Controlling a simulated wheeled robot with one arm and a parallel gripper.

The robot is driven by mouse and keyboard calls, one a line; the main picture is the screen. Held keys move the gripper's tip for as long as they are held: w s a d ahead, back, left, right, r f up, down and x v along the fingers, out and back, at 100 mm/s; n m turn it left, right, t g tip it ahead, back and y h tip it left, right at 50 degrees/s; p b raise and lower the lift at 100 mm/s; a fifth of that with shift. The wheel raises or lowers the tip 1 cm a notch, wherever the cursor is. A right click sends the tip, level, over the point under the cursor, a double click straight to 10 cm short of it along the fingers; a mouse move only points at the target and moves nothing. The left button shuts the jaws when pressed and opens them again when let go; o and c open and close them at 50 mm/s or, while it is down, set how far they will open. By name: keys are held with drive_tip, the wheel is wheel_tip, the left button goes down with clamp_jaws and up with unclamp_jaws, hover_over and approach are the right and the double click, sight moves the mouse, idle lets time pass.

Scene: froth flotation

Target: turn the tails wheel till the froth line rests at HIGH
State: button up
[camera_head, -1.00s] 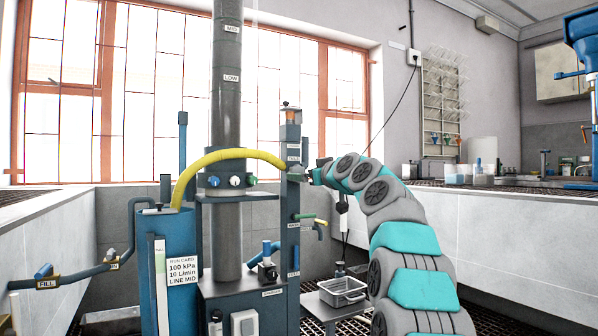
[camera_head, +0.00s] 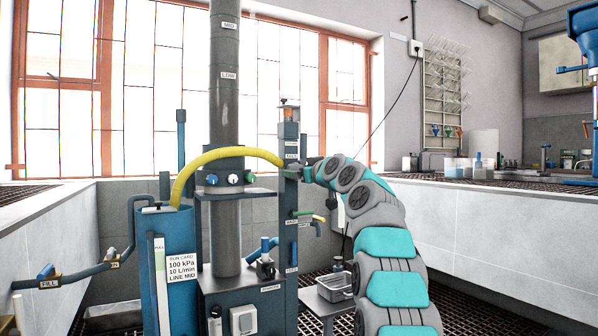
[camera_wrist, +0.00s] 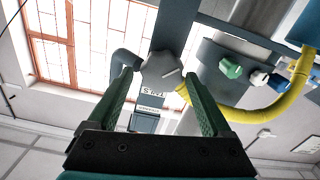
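The tails wheel (camera_wrist: 162,69) is a grey, faceted knob with a pale line on its face, in the upper middle of the wrist view. A TAILS label (camera_wrist: 152,91) shows upside down beside it. My gripper (camera_wrist: 158,80) has two green fingers, apart, with the wheel just beyond and between their tips; I cannot tell whether they touch it. In the head view my gripper (camera_head: 304,173) is at the narrow blue-grey post (camera_head: 289,215). The tall grey column (camera_head: 226,120) carries MID and LOW labels (camera_head: 228,75). No HIGH label or froth line is visible.
A yellow hose (camera_head: 225,153) arches from the blue tank (camera_head: 180,250) past the column towards the post. Coloured knobs (camera_head: 233,179) sit on the column's collar. A metal tray (camera_head: 335,287) stands low, right of the post. White-walled benches flank both sides.

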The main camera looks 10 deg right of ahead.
drive_tip(key=shift+w+a, duration=0.2)
drive_tip(key=shift+w, duration=0.05)
drive_tip(key=c, duration=1.2)
drive_tip(key=shift+o, duration=0.2)
drive_tip(key=shift+m, duration=0.3)
drive_tip(key=m+p, duration=0.7)
drive_tip(key=m, duration=0.5)
drive_tip(key=shift+a+m, duration=0.1)
drive_tip(key=shift+m, duration=0.3)
